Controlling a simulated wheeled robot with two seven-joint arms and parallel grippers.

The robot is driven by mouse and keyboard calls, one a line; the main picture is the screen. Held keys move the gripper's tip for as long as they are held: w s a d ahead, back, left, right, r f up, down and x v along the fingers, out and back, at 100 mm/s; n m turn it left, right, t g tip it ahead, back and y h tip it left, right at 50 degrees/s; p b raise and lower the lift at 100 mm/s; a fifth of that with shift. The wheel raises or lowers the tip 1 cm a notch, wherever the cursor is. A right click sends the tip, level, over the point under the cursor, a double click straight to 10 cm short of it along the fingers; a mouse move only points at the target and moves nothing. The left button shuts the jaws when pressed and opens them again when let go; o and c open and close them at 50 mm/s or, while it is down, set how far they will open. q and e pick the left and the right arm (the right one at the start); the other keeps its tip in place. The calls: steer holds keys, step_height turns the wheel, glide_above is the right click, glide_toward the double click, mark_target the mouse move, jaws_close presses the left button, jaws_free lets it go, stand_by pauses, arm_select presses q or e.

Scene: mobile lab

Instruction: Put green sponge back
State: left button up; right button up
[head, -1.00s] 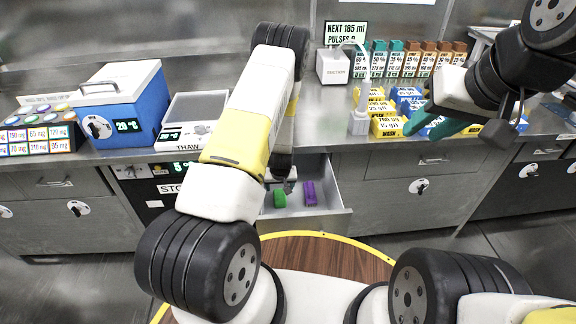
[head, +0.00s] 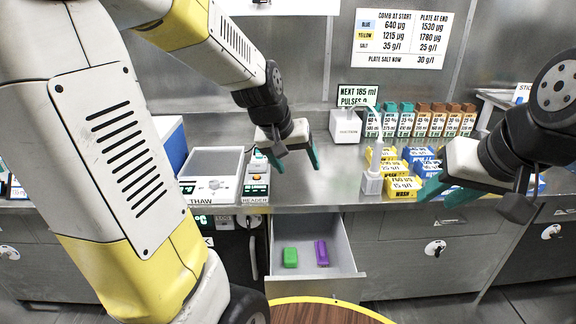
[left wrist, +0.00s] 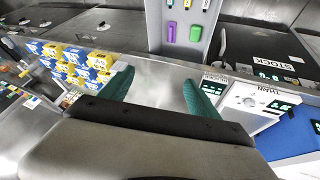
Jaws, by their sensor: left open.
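The green sponge (head: 290,257) lies in the open drawer (head: 341,262), left of a purple sponge (head: 322,252). Both also show in the left wrist view, the green one (left wrist: 195,33) and the purple one (left wrist: 172,31). My left gripper (head: 296,164) is open and empty above the counter, behind the drawer. Its teal fingers (left wrist: 158,92) stand apart with bare counter between them. My right gripper (head: 432,185) is over the counter's right part, beside the yellow and blue boxes. Its teal fingers look spread, with nothing seen between them.
The thaw unit (head: 209,180) and the reader (head: 257,178) stand on the counter left of my left gripper. The counter above the drawer is clear.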

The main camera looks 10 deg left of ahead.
arm_select(q)
steer(key=s+r+m, duration=0.1)
steer(key=s+r, duration=0.2)
steer(key=s, duration=0.5)
steer(key=s+r, duration=0.3)
steer(key=s, duration=0.4)
steer(key=shift+s+a+r+m+t, duration=0.3)
steer(key=shift+s+a+r+m, duration=0.05)
steer(key=shift+r+m, duration=0.05)
steer(key=shift+s+a, duration=0.1)
